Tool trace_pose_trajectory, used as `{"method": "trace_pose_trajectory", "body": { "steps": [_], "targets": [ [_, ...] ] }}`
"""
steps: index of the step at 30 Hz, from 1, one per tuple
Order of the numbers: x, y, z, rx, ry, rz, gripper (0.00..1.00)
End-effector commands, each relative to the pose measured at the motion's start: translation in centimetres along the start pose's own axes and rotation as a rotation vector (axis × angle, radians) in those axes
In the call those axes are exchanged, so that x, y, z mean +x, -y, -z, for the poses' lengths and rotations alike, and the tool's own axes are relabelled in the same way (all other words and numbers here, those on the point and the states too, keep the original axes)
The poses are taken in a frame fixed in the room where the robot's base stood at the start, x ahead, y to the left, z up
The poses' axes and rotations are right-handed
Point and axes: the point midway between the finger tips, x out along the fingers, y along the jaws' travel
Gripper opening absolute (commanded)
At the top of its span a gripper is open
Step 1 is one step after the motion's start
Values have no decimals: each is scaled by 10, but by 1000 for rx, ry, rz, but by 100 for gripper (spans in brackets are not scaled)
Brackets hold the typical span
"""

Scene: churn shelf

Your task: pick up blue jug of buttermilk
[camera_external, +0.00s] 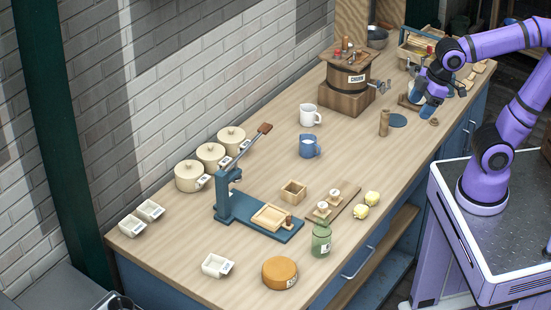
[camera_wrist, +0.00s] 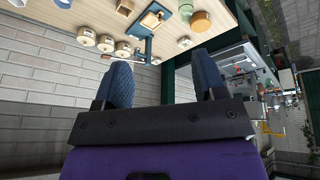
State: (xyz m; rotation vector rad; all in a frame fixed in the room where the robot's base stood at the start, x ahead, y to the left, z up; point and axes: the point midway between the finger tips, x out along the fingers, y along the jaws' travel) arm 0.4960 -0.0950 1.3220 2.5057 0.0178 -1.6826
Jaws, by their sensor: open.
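The blue jug (camera_external: 308,146) stands upright on the wooden counter in the external view, with white contents showing at its open top. A white mug (camera_external: 309,115) stands just behind it. My gripper (camera_external: 421,97) is over the counter's far right part, well away to the right of the jug, with nothing seen between its fingers. In the wrist view my gripper (camera_wrist: 163,78) shows two blue fingers spread wide apart and empty. A small blue thing at that view's top edge may be the jug, but it is cut off.
The wooden churn (camera_external: 347,75) stands behind and right of the jug. Three lidded crocks (camera_external: 190,176) line the wall side. A blue press (camera_external: 257,214) and a green jar (camera_external: 321,239) stand nearer the front. The counter right of the jug is fairly clear.

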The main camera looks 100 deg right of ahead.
Motion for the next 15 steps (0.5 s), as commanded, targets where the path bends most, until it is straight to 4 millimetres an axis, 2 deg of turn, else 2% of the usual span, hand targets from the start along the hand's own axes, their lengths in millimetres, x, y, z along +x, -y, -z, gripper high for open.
{"method": "trace_pose_trajectory", "body": {
  "steps": [6, 11, 15],
  "targets": [
    [36, -42, 47, -90, 75, -19, 64],
    [68, -78, 73, -158, 122, -15, 64],
    [101, -113, 90, -215, 161, 0, 64]
  ]
}}
